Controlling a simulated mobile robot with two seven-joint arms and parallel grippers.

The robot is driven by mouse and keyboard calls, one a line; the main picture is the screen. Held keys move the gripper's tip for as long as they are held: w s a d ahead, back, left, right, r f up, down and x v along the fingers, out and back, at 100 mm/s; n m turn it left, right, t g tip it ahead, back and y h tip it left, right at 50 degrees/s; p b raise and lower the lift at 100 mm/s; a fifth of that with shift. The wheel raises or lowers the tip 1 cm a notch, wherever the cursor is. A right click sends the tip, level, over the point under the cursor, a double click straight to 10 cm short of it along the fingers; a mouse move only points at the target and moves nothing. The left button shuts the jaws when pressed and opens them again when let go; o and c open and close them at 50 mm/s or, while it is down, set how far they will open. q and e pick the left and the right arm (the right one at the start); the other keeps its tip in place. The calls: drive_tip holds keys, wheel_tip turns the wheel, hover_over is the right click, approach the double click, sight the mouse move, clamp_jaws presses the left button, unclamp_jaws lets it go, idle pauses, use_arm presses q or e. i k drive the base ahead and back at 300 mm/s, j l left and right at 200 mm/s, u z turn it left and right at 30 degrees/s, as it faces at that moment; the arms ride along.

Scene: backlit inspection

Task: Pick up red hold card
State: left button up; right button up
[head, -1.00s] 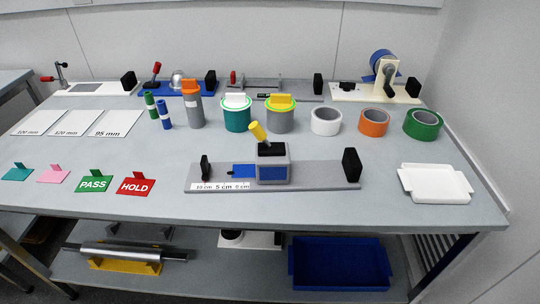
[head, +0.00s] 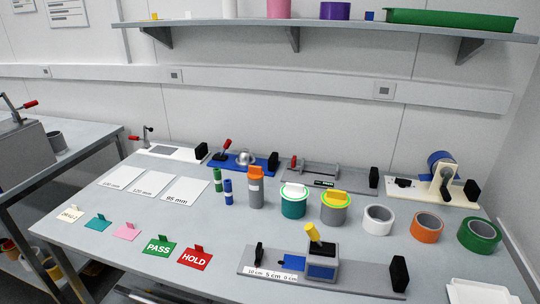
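The red HOLD card (head: 195,258) lies on the table near its front edge, left of the grey slide fixture. It has a small red upright tab and white lettering. The green PASS card (head: 159,248) lies just to its left, apart from it. Neither of my grippers shows in the head view.
Pink (head: 126,231), teal (head: 97,222) and cream (head: 71,213) cards lie further left. The grey slide fixture (head: 330,283) with a yellow-handled block stands to the right. White plates (head: 184,189), canisters and tape rolls stand behind. The table (head: 215,228) is clear just behind the HOLD card.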

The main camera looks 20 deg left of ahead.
sight(197, 258)
drive_tip(key=u, duration=1.35)
